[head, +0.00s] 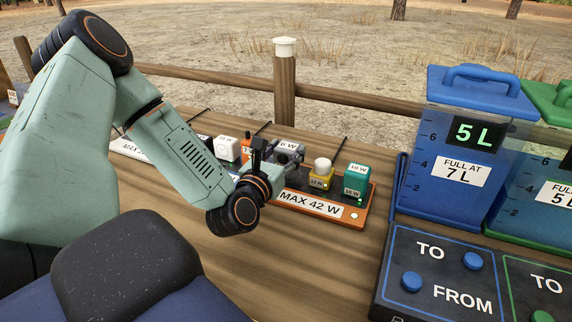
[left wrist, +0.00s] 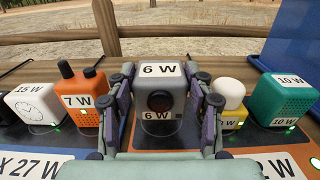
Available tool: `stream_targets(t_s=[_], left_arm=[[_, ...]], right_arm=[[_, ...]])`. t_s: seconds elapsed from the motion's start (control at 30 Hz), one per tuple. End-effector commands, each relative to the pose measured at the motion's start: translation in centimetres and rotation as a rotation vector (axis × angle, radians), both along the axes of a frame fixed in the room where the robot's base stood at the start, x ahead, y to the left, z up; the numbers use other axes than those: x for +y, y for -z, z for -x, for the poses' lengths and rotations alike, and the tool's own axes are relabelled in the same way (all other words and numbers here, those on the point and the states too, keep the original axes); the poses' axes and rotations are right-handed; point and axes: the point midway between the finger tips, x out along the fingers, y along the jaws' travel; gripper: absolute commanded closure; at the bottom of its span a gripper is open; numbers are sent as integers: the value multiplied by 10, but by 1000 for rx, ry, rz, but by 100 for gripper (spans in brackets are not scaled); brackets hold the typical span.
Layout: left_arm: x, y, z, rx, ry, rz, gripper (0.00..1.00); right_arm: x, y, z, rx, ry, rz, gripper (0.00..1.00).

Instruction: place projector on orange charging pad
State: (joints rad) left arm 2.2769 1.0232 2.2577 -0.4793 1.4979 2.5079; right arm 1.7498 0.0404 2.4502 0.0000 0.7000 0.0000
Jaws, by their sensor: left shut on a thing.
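The projector (left wrist: 162,82), a grey box with a dark round lens and 6 W labels, is between the fingers of my left gripper (left wrist: 164,102). The fingers are shut on its two sides. In the head view the projector (head: 289,149) is upright at the left part of the orange charging pad (head: 312,204), labelled MAX 42 W. My left gripper (head: 281,166) reaches it from the front left. My right gripper is not in view.
A yellow lamp (head: 321,178) with a white top and a teal 10 W box (head: 356,181) stand on the orange pad, right of the projector. An orange 7 W device (left wrist: 84,98) and a white 15 W clock (left wrist: 36,104) stand left. A blue tank (head: 455,150) is right.

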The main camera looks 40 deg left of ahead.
Motion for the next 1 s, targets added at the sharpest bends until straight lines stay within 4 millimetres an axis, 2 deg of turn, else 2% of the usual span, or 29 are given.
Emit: stream_targets(t_s=[0.03, 0.17, 0.57, 0.6, 0.87, 1.0], left_arm=[[0, 11, -1, 2, 2, -4, 89], [0, 26, -2, 1, 2, -4, 89], [1, 29, -2, -1, 1, -1, 89], [0, 29, -2, 1, 1, -1, 47], [0, 28, -2, 1, 1, -1, 25], [0, 28, -2, 1, 1, -1, 25]], right_arm=[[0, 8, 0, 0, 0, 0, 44], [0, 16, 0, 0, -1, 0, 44], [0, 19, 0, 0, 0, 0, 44], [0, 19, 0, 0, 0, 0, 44], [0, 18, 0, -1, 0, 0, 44], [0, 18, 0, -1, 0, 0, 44]])
